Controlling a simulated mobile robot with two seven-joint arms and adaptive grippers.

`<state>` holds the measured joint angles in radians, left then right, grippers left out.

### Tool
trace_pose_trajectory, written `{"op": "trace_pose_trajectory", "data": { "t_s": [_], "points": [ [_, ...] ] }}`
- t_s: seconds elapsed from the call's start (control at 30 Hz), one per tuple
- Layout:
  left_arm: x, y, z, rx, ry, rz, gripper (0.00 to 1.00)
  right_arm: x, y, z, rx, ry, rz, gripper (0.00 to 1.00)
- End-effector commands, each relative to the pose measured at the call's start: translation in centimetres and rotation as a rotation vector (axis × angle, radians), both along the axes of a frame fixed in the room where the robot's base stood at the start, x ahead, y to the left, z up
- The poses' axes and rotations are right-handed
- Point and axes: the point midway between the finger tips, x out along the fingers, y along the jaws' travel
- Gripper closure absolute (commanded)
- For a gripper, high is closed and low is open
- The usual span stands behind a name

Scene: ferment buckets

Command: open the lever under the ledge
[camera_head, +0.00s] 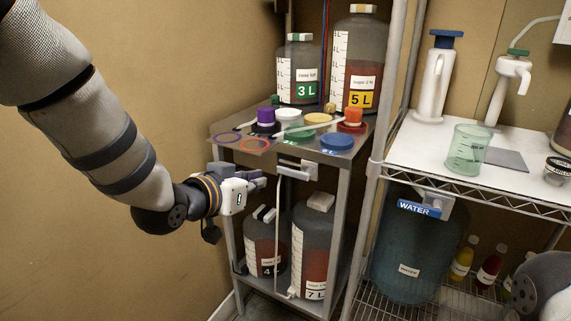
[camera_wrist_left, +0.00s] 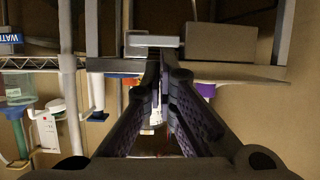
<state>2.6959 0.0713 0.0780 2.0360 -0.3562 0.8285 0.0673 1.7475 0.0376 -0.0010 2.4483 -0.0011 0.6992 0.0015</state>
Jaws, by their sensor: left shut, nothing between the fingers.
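The lever (camera_head: 291,173) is a light grey bar under the front edge of the metal ledge (camera_head: 228,129), beside a white fitting with a thin white tube hanging from it. In the left wrist view, which looks upside down, a pale bar that appears to be the lever (camera_wrist_left: 153,41) lies just beyond my fingertips. My left gripper (camera_head: 262,181) is shut and empty, just left of the lever and below the ledge. Its dark fingers meet in the left wrist view (camera_wrist_left: 157,62). I cannot tell whether they touch the lever. My right gripper is out of view.
Colored lids, including a blue one (camera_head: 337,141), lie on the ledge. Buckets marked 3 L (camera_head: 297,72) and 5 L (camera_head: 360,50) stand behind. A 7 L bucket (camera_head: 311,250) stands below. A metal rack post (camera_head: 385,110) rises at right.

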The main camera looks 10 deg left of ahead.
Motion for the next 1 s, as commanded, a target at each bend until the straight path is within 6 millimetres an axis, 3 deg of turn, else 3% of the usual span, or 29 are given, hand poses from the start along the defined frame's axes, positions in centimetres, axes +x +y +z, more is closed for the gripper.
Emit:
{"op": "trace_pose_trajectory", "data": {
  "t_s": [0.1,0.23,0.63,1.0],
  "points": [
    [1.5,-0.5,4.1,-0.003,-0.096,-0.021,1.00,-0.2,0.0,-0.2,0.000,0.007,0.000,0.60],
    [2.0,-0.7,5.8,-0.004,-0.134,-0.029,1.00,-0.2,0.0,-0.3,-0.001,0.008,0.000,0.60],
    [2.9,-1.0,5.4,-0.003,-0.133,-0.030,1.00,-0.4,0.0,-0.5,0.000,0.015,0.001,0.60],
    [10.0,-3.6,3.1,-0.003,-0.130,-0.030,1.00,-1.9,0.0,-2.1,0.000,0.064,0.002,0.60]
  ]
}}
